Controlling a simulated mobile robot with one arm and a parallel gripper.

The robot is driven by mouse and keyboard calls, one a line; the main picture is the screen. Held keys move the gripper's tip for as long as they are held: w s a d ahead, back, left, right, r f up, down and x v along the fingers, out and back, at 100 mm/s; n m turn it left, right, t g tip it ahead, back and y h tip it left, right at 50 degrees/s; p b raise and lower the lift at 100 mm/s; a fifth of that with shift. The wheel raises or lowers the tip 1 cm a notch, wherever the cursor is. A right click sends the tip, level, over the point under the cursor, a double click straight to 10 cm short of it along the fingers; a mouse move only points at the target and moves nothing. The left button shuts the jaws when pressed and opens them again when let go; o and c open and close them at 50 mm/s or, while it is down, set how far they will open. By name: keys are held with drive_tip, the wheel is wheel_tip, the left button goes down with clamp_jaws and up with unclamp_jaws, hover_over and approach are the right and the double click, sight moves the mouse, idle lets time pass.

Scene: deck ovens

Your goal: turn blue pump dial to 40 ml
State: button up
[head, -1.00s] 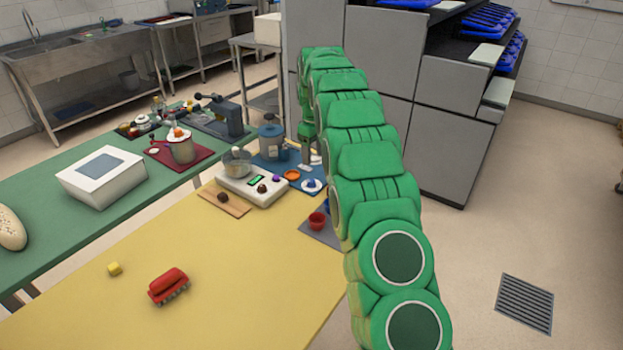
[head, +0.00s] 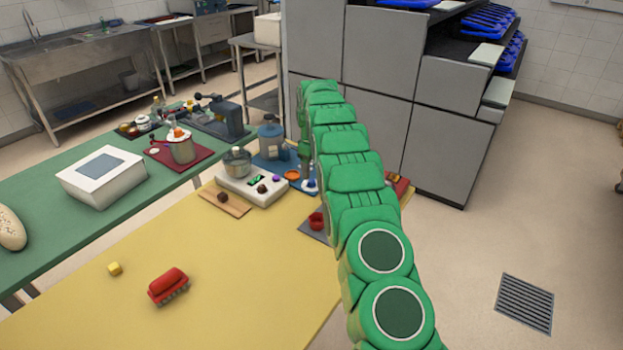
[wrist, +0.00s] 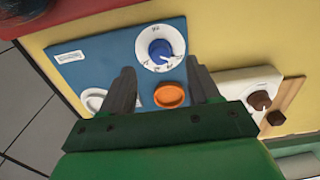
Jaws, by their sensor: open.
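The blue pump dial (wrist: 159,48) is a blue knob on a round white marked plate on a blue board (wrist: 90,62). A pale pointer seems to run to the lower right in the wrist view; the marks are too small to read. My gripper (wrist: 162,68) is open above the board, its fingertips apart on either side, just short of the knob. Nothing is between the jaws on the knob. In the head view my arm hides most of the dial (head: 309,184). A blue-grey lidded container (head: 271,137) stands on the board.
An orange round piece (wrist: 170,95) and a white ring (wrist: 94,99) lie on the board near my fingers. A white device with knobs (head: 238,184) is close beside it. A red cup (head: 316,221) stands nearby. The yellow table (head: 220,280) is mostly clear in front.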

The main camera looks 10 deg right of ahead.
sight(312, 181)
drive_tip(key=shift+f, duration=2.35)
drive_tip(key=shift+c, duration=0.2)
drive_tip(key=c, duration=1)
